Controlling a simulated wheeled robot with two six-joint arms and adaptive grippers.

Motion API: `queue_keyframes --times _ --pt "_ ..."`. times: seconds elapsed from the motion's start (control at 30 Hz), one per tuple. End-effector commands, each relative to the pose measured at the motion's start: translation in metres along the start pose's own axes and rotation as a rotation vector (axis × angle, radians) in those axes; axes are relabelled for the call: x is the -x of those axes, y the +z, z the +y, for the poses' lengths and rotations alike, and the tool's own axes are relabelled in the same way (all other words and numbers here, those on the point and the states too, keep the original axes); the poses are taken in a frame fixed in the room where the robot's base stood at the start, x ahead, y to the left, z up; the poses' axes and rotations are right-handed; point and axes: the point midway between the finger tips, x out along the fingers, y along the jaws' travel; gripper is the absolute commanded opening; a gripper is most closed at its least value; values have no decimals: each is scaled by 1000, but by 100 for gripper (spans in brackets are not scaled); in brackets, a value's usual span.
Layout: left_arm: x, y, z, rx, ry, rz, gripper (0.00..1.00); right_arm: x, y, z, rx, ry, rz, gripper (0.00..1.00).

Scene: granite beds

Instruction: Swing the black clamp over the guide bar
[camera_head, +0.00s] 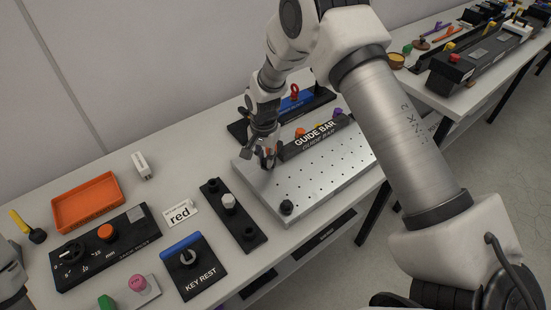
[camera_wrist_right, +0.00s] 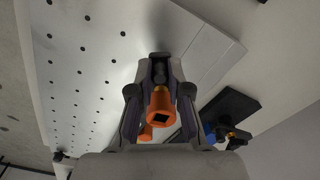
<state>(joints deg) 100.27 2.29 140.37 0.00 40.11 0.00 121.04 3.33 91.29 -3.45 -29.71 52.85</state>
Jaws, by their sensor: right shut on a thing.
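The guide bar (camera_head: 316,137) is a dark bar with white lettering, standing along the back of a perforated metal plate (camera_head: 318,171). My right gripper (camera_head: 267,158) is low over the plate's left part, beside the guide bar's left end. In the right wrist view, the gripper (camera_wrist_right: 160,88) is shut on a part of the black clamp (camera_wrist_right: 159,74), whose dark piece shows between the fingertips. An orange socketed piece (camera_wrist_right: 161,106) also sits between the fingers. The fingers hide most of the clamp, so its angle to the bar cannot be told. My left gripper is not in view.
Left of the plate are a black strip with knobs (camera_head: 233,215), a key rest (camera_head: 192,268), an orange tray (camera_head: 88,201) and a dial panel (camera_head: 105,246). A blue-black fixture (camera_head: 300,104) stands behind the bar.

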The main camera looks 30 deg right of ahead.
Motion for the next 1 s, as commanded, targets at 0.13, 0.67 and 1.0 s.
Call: queue_keyframes --times 0.13,0.67,1.0 --pt "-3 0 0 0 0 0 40 -2 2 -9 -127 0 1 0" --pt "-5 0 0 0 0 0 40 -2 -2 -21 -475 3 -1 0" --pt "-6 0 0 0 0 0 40 -2 -2 -22 -523 4 -1 0"
